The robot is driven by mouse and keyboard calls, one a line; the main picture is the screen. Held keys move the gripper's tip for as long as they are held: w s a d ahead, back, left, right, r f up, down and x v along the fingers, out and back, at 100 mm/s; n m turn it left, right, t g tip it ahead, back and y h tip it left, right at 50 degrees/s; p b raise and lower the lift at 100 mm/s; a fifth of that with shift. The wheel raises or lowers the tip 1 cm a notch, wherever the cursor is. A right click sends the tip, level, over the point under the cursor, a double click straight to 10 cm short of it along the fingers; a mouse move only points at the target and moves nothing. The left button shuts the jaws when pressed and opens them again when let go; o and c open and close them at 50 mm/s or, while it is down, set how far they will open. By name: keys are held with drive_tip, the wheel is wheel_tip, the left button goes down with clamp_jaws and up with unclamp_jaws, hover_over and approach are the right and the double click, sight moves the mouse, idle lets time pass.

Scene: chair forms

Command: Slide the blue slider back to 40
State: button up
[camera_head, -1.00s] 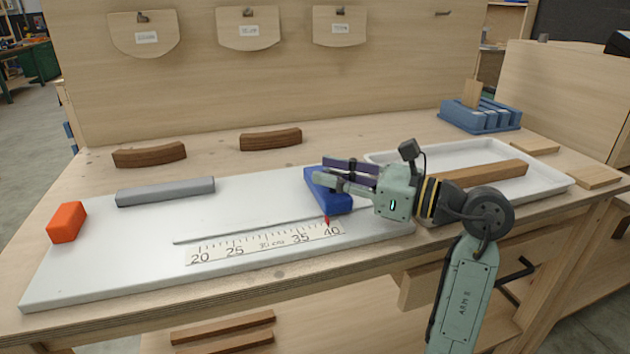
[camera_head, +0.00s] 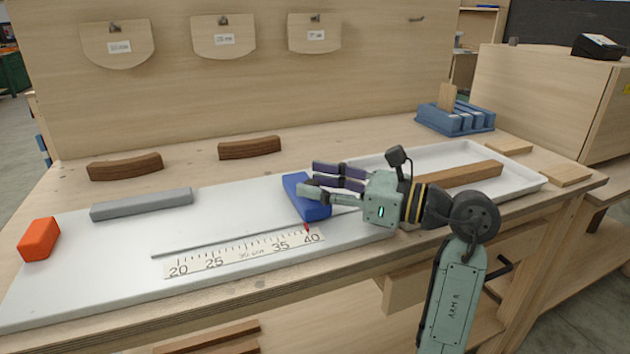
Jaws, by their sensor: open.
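The blue slider (camera_head: 304,197) sits on the white board (camera_head: 110,290) at the right end of the thin slot (camera_head: 225,243). Its red pointer (camera_head: 307,228) is at or very close to the 40 mark of the printed scale (camera_head: 245,254), which reads from 20 to 40. My gripper (camera_head: 312,181) is open at the slider's upper right side. Its fingers point left and overlap the slider's right edge in the picture. I cannot tell whether a finger touches it.
A grey bar (camera_head: 142,204) and an orange block (camera_head: 39,239) lie on the board's left. Two brown curved pieces (camera_head: 125,166) lie behind. A white tray (camera_head: 530,182) with a wooden bar (camera_head: 455,175) stands right, near a blue rack (camera_head: 455,120).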

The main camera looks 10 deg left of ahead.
drive_tip(key=d, duration=0.3)
drive_tip(key=s+d, duration=0.1)
drive_tip(key=d, duration=0.3)
drive_tip(key=s+d, duration=0.1)
drive_tip(key=d, duration=0.2)
drive_tip(key=shift+d, duration=0.4)
